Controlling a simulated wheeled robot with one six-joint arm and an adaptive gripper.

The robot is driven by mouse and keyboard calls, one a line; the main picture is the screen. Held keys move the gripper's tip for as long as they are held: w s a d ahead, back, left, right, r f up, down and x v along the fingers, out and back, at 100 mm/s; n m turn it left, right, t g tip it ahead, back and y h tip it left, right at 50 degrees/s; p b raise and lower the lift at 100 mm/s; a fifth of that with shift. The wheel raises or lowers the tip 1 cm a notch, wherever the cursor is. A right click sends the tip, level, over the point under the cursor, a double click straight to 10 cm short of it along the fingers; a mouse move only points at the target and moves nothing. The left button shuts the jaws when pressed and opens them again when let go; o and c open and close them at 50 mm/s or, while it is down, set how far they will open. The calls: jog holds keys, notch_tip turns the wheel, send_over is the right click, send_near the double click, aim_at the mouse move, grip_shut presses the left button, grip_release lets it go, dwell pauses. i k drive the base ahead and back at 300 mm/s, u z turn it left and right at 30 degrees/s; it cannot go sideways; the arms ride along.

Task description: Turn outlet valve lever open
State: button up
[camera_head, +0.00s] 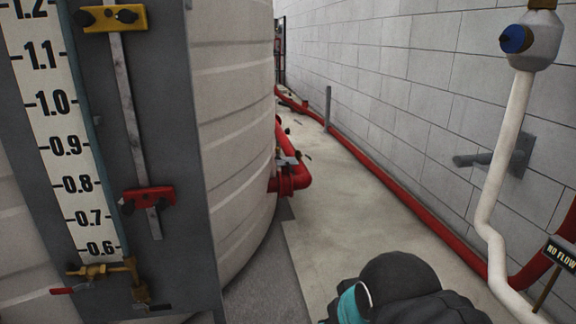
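A red outlet pipe (299,178) with a flanged valve comes out of the side of the large cream tank, right of the picture's middle. A small grey lever-like piece (288,160) sits on top of it; its exact position is too small to tell. A brass valve (104,270) with a small red lever (70,289) sits at the foot of the level gauge at lower left. The red lever points left, roughly level. My gripper's fingers do not show; only a dark part of my arm with a teal band is at the bottom edge.
The cream tank (232,112) and its grey gauge panel (172,75) fill the left. A block wall (420,90) runs along the right, with a red pipe (400,190) at its foot. A white pipe (505,155) stands at far right.

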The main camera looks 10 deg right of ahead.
aim_at(289, 164)
jog(key=z, duration=0.35)
jog(key=i, duration=2.55)
jog(key=u, duration=0.35)
